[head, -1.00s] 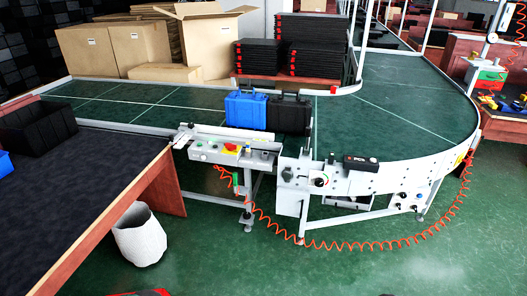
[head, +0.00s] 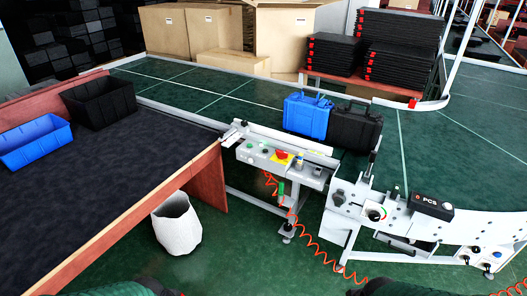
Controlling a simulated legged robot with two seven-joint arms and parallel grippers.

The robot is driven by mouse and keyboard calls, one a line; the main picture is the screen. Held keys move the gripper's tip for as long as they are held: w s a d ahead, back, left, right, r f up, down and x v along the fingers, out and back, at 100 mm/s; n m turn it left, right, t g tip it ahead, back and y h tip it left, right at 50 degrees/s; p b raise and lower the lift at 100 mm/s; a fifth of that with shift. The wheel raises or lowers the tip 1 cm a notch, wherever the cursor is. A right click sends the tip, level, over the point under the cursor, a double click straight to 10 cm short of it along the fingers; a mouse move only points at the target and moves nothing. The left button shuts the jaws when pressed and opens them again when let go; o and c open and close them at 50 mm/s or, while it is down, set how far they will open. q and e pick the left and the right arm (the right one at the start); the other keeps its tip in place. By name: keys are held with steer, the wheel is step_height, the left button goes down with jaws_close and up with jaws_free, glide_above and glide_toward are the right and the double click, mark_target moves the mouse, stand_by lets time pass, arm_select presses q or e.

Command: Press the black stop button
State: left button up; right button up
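A grey control panel (head: 270,158) stands at the near edge of the conveyor, in the middle of the head view. It carries a red mushroom button on a yellow plate (head: 282,156) and several small buttons to its left and right. The small buttons are too small for me to tell surely which one is the black stop button. Neither of my grippers is in view. Only dark green parts of my body show at the bottom edge.
A blue case (head: 306,116) and a black case (head: 355,127) stand on the green conveyor (head: 220,105). A dark-topped table (head: 100,180) with a blue bin (head: 35,145) and a black bin (head: 100,103) is at left. A white basket (head: 177,225) and an orange coiled hose (head: 312,243) are below.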

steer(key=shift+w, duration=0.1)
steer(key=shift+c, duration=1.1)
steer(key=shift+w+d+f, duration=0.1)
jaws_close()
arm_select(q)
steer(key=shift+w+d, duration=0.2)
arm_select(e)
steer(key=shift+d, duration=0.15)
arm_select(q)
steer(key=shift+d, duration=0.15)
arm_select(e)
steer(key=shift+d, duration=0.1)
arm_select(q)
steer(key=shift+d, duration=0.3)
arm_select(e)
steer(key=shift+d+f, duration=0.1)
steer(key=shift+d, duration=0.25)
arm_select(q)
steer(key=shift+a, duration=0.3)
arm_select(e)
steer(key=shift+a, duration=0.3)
